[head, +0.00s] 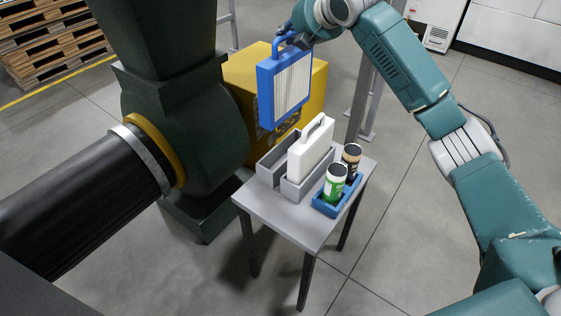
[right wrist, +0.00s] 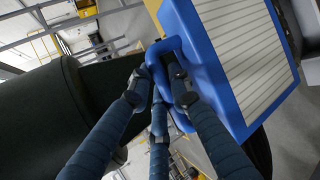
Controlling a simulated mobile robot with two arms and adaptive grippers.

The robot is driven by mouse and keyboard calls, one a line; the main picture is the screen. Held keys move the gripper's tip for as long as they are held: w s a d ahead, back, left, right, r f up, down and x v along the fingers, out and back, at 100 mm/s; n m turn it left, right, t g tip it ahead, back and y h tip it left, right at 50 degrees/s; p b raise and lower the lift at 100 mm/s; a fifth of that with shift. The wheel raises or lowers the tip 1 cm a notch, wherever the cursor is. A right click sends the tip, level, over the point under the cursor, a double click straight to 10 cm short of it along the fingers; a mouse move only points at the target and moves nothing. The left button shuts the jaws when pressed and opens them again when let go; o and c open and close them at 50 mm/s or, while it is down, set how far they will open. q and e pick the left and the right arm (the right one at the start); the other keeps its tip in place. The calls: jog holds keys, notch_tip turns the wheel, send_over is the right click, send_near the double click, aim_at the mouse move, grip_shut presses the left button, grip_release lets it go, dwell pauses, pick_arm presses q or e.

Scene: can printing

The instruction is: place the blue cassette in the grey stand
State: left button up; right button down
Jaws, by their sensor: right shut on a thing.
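The blue cassette (head: 290,88), a blue frame with a pale ribbed panel, hangs roughly upright in the air above and behind the small table. My right gripper (head: 297,36) is shut on its blue top handle. In the right wrist view, the fingers (right wrist: 158,90) close around the handle of the cassette (right wrist: 225,60). The grey stand (head: 267,172) sits on the table below, with a white cassette (head: 308,156) in its right-hand part. The left-hand part looks empty. The cassette is apart from the stand. My left gripper is not in view.
The grey table (head: 262,212) also holds a blue tray (head: 325,209) with a green-and-white can (head: 334,186) and a dark brown can (head: 351,162). A large dark green machine (head: 190,110) stands close on the left. A yellow box (head: 240,75) is behind.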

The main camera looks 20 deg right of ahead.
aim_at(287, 106)
notch_tip(287, 106, down, 2)
jog(key=shift+w+f+b, duration=0.1)
jog(key=shift+w+b, duration=0.05)
jog(key=shift+b, duration=0.55)
notch_tip(287, 106, down, 16)
jog(key=shift+w+r+p, duration=0.1)
jog(key=shift+r+p, duration=0.1)
jog(key=shift+p, duration=0.2)
notch_tip(287, 106, down, 4)
jog(key=shift+f, duration=0.2)
jog(key=c, duration=1.6)
grip_release()
jog(key=shift+f, duration=0.15)
jog(key=v, duration=1.2)
